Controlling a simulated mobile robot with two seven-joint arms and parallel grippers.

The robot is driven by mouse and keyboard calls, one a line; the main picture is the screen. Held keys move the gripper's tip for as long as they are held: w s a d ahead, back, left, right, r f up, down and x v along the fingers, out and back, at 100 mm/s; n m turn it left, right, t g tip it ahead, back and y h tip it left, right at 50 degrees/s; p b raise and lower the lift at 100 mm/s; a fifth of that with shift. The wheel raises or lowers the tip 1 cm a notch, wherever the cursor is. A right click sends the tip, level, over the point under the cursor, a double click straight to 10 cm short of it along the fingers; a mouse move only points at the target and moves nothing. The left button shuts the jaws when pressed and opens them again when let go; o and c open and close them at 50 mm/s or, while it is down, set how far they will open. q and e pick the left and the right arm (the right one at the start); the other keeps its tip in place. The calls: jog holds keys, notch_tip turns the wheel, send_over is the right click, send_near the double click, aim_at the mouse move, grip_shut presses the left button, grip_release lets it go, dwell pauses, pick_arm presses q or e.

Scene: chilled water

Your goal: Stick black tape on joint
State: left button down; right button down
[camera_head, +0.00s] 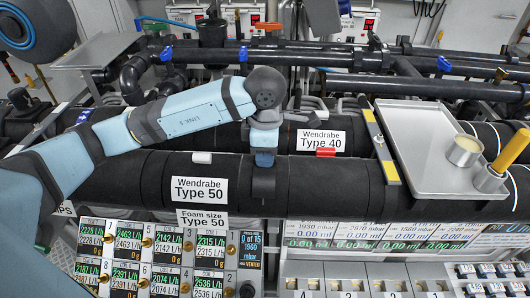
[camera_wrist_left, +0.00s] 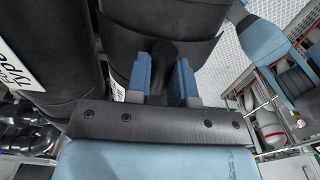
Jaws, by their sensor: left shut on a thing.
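My left gripper (camera_head: 264,157) is at the upper front of the thick black foam-covered pipe (camera_head: 325,185), right of the "Wendrabe Type 50" label. In the left wrist view my left gripper (camera_wrist_left: 161,88) has its two blue fingers around a dark black piece, which looks like the black tape (camera_wrist_left: 163,58). In the head view a dark strip of the tape (camera_head: 263,184) shows below the fingers against the pipe. It lies over or close to a joint there; I cannot tell how much of it touches. My right gripper is not in view.
A metal tray (camera_head: 425,150) with a tin (camera_head: 464,151) and a yellow-handled tool (camera_head: 508,155) stands at the right. Flow displays (camera_head: 150,255) line the panel below. A second pipe runs behind.

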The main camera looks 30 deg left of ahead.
pick_arm(q)
jog(key=shift+f+b, duration=0.35)
dwell(0.7)
jog(key=c, duration=0.9)
grip_release()
jog(key=shift+r, duration=0.2)
notch_tip(320, 180, up, 13)
jog(key=shift+r, duration=0.2)
